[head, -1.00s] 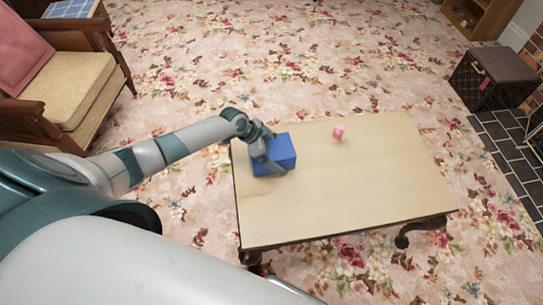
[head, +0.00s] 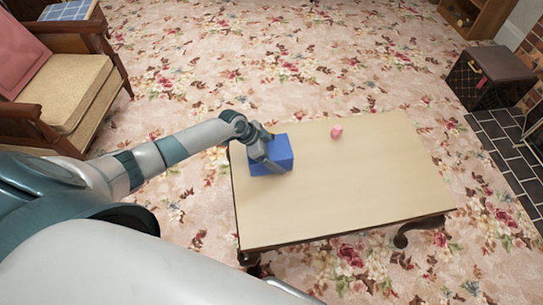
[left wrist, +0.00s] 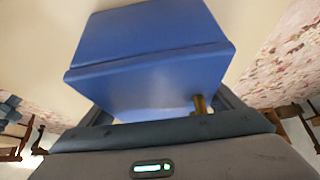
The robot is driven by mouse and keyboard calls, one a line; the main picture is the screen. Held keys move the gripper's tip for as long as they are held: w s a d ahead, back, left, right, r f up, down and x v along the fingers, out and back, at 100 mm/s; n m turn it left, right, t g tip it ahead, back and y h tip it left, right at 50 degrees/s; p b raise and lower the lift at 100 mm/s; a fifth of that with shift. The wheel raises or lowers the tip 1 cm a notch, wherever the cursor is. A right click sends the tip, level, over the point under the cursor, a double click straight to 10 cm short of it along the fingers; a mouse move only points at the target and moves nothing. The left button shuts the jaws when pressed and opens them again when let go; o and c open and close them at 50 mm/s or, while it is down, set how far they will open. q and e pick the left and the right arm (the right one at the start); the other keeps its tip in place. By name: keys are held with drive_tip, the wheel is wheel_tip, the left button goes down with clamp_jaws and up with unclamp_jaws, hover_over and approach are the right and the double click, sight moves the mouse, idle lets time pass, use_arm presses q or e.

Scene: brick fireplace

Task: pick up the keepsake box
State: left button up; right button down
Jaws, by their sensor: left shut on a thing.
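The keepsake box is a blue box (head: 282,150) at the far left part of the low table (head: 350,190). My left gripper (head: 268,158) is at its near left side and shut on it. In the left wrist view the blue box (left wrist: 150,55) fills the space ahead of the gripper (left wrist: 165,118), with a small brass-coloured piece (left wrist: 200,103) on its near face. I cannot tell whether the box touches the tabletop. My right gripper is not in view.
A small pink object (head: 336,132) sits on the table near its far edge. The rest of the tabletop is clear. A wooden armchair (head: 70,90) stands at the left on flowered carpet. A dark brown box-shaped stool (head: 492,75) stands at the right by dark tiles.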

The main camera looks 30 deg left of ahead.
sight(275, 147)
use_arm(q)
drive_tip(key=shift+r, duration=0.2)
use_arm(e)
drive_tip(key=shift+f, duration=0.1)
use_arm(q)
drive_tip(key=shift+r, duration=0.55)
wheel_tip(275, 147, up, 3)
drive_tip(key=shift+f, duration=0.2)
drive_tip(key=s+d+r, duration=0.5)
drive_tip(key=d+r, duration=0.2)
drive_tip(key=d, duration=0.3)
drive_tip(key=shift+d+p, duration=0.25)
drive_tip(key=shift+p, duration=0.1)
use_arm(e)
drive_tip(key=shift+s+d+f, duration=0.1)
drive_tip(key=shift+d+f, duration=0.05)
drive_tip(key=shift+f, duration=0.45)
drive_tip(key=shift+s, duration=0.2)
